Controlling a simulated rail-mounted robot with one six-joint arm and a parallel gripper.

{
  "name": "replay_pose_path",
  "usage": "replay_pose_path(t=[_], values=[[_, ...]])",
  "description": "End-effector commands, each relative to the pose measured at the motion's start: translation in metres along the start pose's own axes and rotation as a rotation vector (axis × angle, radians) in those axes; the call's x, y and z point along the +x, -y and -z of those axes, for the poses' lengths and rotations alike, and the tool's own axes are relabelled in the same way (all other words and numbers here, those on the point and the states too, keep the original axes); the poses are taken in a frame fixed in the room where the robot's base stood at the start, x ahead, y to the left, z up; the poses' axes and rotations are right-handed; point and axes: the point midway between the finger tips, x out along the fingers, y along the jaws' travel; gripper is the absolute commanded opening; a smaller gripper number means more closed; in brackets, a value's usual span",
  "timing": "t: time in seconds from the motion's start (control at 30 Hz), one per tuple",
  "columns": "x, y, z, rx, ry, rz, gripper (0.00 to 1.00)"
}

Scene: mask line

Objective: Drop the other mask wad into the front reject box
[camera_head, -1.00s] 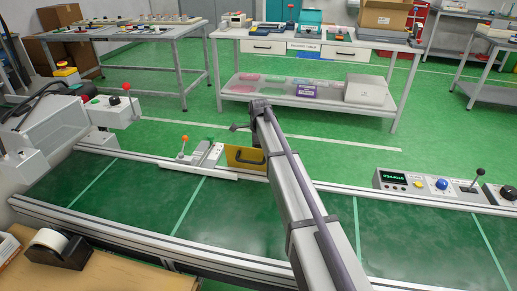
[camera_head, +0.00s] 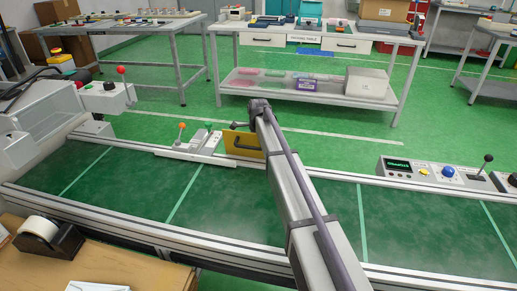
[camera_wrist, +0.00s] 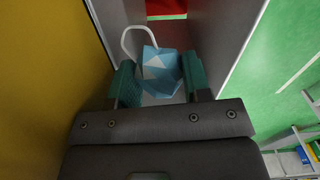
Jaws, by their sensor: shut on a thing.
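In the wrist view my gripper (camera_wrist: 159,80) has its two green fingers shut on a blue and white faceted mask wad (camera_wrist: 161,70). A white loop (camera_wrist: 128,40) stands out from the wad's upper left. Grey surfaces lie around and beyond the wad, with a red patch (camera_wrist: 166,8) at the top. I cannot tell whether these belong to the front reject box, and I cannot pick that box out in the head view. In the head view my arm crosses the middle, and neither the gripper nor the wad shows.
A yellow panel (camera_wrist: 45,60) stands close on the wrist view's left; green floor is at right. In the head view a green conveyor (camera_head: 120,185) runs across, with a yellow panel with a black handle (camera_head: 242,141) and a control box (camera_head: 436,172) along its far edge.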

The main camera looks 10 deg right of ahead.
Motion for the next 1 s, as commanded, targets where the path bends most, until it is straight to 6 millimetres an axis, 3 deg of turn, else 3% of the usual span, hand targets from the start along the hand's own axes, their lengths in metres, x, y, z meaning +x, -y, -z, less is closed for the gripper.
replay_pose_path(t=[0.03,0.07,0.37,0.77,0.87,1.0], values=[[-0.001,0.000,0.000,0.000,0.000,0.000,0.23],[-0.001,0.000,0.000,0.000,0.000,0.000,0.45],[-0.001,0.000,0.000,0.000,0.000,0.000,0.74],[-0.005,-0.001,0.000,-0.001,0.000,-0.002,0.74],[-0.020,-0.001,0.000,-0.001,0.000,-0.002,0.74],[-0.055,-0.001,0.000,-0.001,0.000,-0.002,0.74]])
